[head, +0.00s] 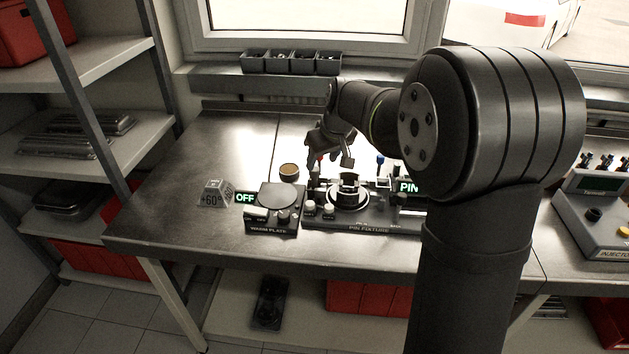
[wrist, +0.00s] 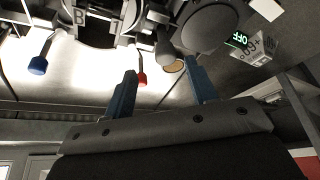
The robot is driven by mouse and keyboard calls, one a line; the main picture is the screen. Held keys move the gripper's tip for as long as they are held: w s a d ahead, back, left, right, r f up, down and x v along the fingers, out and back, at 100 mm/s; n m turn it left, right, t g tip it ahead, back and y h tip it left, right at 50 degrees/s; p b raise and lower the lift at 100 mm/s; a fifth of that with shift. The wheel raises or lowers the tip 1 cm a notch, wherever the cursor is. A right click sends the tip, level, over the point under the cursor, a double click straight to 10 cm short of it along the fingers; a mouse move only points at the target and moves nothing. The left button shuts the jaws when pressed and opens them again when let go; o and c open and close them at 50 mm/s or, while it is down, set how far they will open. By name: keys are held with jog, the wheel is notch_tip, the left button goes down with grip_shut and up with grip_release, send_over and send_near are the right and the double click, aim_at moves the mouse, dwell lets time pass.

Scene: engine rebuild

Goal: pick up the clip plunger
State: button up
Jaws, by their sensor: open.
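The pin fixture (head: 375,225) stands on the bench, with several small posts and knobs on it. A red-tipped plunger (wrist: 141,78) and a blue-tipped plunger (wrist: 38,65) show in the wrist view; I cannot tell which is the clip plunger. The blue tip also shows at the back of the fixture in the head view (head: 380,160). My gripper (head: 334,158) hangs above the back left of the fixture. In the wrist view my gripper (wrist: 161,78) is open with nothing held between its fingers. The red tip lies close to its left finger there; contact is unclear.
The warm plate (head: 278,198), with an OFF sign, stands left of the fixture. A +60° block (head: 215,194) and a round brown-topped tin (head: 289,171) are nearby. Dark bins (head: 290,62) line the window ledge. The bench's left end is clear.

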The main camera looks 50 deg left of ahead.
aim_at(315, 169)
jog(key=x, duration=0.6)
jog(key=shift+s+a+f, duration=0.15)
jog(key=shift+s+a, duration=0.15)
jog(key=c, duration=1.1)
